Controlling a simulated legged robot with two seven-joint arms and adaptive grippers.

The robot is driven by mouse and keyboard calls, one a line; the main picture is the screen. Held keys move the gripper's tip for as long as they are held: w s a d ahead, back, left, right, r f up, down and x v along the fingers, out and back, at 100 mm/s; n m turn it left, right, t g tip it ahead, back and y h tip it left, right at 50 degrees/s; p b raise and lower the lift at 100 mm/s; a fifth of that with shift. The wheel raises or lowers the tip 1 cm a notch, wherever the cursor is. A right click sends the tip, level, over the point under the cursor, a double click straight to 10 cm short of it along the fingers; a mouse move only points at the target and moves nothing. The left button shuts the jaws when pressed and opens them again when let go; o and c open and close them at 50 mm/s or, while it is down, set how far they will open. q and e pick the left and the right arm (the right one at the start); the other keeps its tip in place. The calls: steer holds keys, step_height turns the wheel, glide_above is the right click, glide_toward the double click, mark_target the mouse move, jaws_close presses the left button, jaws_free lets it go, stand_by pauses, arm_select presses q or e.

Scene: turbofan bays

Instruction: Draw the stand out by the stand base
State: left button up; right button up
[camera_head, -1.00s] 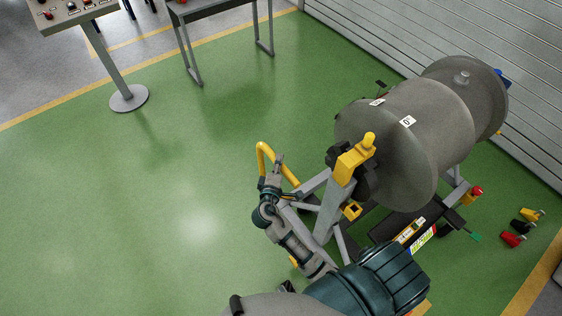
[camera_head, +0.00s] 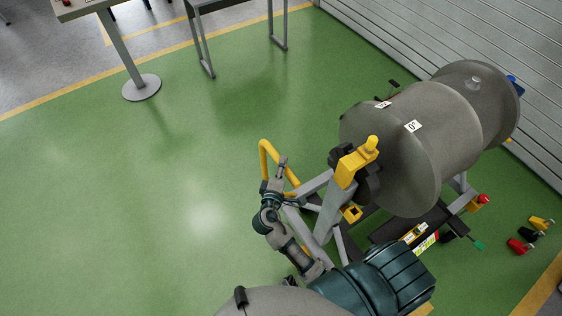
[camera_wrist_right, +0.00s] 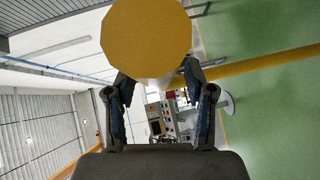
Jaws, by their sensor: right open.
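The stand (camera_head: 325,208) is a grey frame with yellow fittings, carrying a large grey drum-shaped engine (camera_head: 430,130). A bent yellow handle (camera_head: 265,153) rises at its near left end; the lower base is partly hidden behind my arm and the engine. My right gripper (camera_head: 283,163) is at the handle, beside its right leg in the head view. In the right wrist view, its fingers (camera_wrist_right: 158,78) are spread, with a yellow bar (camera_wrist_right: 145,30) filling the space just ahead of them. I cannot tell whether they touch it. My left gripper is not in view.
Red, black and yellow pieces (camera_head: 519,245) lie on the floor at right. A slatted wall (camera_head: 420,40) runs behind the engine. A control console post (camera_head: 122,50) and a grey table (camera_head: 205,45) stand at the back left. The green floor left of the stand is clear.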

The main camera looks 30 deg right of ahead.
steer(key=v, duration=0.9)
steer(key=shift+a, duration=0.6)
